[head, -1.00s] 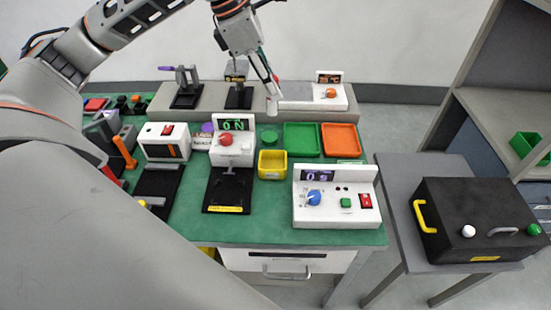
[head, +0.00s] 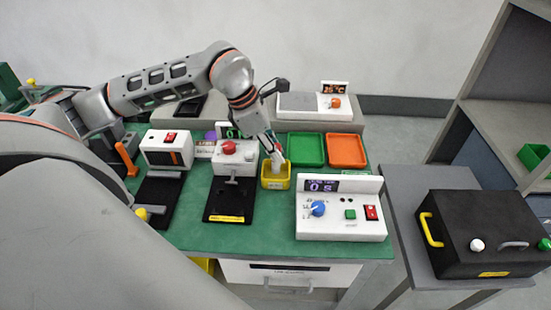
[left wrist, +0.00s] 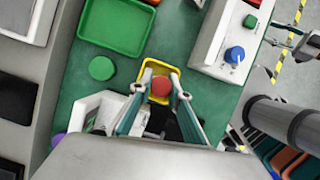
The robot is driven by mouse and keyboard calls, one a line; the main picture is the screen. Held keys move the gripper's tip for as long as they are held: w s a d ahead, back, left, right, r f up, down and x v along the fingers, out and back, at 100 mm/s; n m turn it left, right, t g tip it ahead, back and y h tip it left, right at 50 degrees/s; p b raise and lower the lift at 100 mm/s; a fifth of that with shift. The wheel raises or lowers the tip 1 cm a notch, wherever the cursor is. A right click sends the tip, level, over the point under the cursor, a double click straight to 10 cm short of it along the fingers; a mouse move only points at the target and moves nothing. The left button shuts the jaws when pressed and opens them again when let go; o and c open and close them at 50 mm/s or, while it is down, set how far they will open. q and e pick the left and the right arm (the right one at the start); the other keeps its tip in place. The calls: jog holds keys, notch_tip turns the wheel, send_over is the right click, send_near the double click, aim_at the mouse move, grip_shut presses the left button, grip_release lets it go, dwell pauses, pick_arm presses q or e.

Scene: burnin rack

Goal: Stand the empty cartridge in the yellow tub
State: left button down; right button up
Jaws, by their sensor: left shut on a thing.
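My left gripper (head: 273,157) reaches down from above to the yellow tub (head: 274,184) on the green bench. It is shut on the cartridge (head: 277,167), a pale slim piece whose lower part is inside the tub. In the left wrist view the fingers close on both sides of the cartridge's round red top (left wrist: 161,87), over the yellow tub (left wrist: 150,66). The cartridge looks about upright; its base is hidden by the tub wall. My right gripper (left wrist: 271,58) shows small at the right edge of the left wrist view, its fingers apart and empty.
A white device with a red button (head: 228,147) stands close left of the tub. A white timer box with a blue knob (head: 317,208) is at its right. Green (head: 306,164) and orange (head: 347,166) trays lie behind. A black box (head: 470,220) sits on the side table.

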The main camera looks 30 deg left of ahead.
pick_arm(q)
jog(key=shift+f, duration=1.4)
jog(key=shift+f, duration=0.1)
jog(key=c, duration=1.9)
grip_release()
jog(key=v, duration=1.2)
